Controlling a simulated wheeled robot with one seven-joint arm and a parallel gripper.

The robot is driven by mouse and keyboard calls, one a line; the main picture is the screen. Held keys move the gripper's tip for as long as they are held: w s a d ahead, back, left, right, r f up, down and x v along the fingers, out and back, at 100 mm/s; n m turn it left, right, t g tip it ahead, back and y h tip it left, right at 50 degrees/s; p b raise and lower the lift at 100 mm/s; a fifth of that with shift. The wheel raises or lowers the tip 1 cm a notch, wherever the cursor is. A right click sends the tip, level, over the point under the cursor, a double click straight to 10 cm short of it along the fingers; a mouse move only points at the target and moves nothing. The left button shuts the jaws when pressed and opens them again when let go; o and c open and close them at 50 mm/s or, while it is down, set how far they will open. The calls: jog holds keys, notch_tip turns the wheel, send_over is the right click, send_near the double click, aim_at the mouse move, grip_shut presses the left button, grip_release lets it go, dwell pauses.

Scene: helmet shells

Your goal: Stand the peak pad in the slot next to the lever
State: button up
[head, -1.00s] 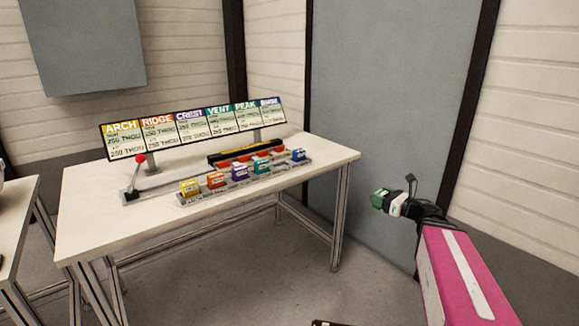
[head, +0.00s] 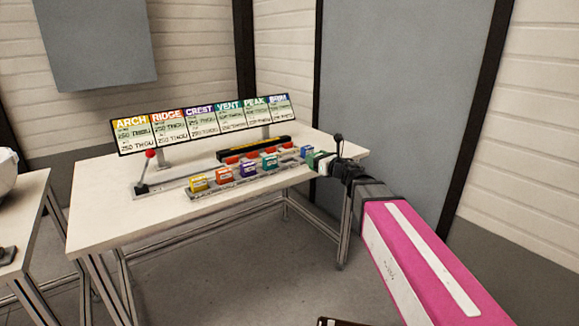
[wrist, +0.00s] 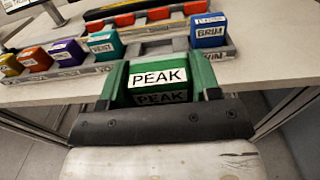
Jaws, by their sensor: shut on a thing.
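The peak pad (wrist: 158,97) is a green block with a white PEAK label. The lever (head: 146,168) has a red knob and stands at the left end of a grey fixture on the table. The slot beside the lever is too small to make out.
A grey rack (head: 215,191) holds the yellow (head: 199,184), orange (head: 224,175), purple (head: 248,169), teal (head: 270,161) and blue BRIM (wrist: 208,32) pads. A gap shows between teal and blue. Behind stand a black-and-orange bar (head: 252,148) and a sign board (head: 200,125).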

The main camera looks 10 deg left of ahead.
jog(key=s+a+r, duration=0.2)
jog(key=a+r, duration=0.2)
jog(key=a, duration=0.4)
jog(key=s+a+r, duration=0.2)
jog(key=a+r, duration=0.2)
jog(key=a, duration=0.4)
jog(key=shift+w+f, duration=0.1)
jog(key=w+d+f, duration=0.1)
jog(key=w+f, duration=0.1)
jog(key=w, duration=0.1)
jog(key=w+d+f, duration=0.1)
jog(key=w+f, duration=0.1)
jog(key=w, duration=0.2)
jog(key=w+d+f, duration=0.2)
jog(key=w+f, duration=0.1)
jog(key=w, duration=0.1)
jog(key=shift+f, duration=1.8)
jog(key=shift+f, duration=0.1)
jog(key=o, duration=0.9)
jog(key=shift+s+f, duration=0.1)
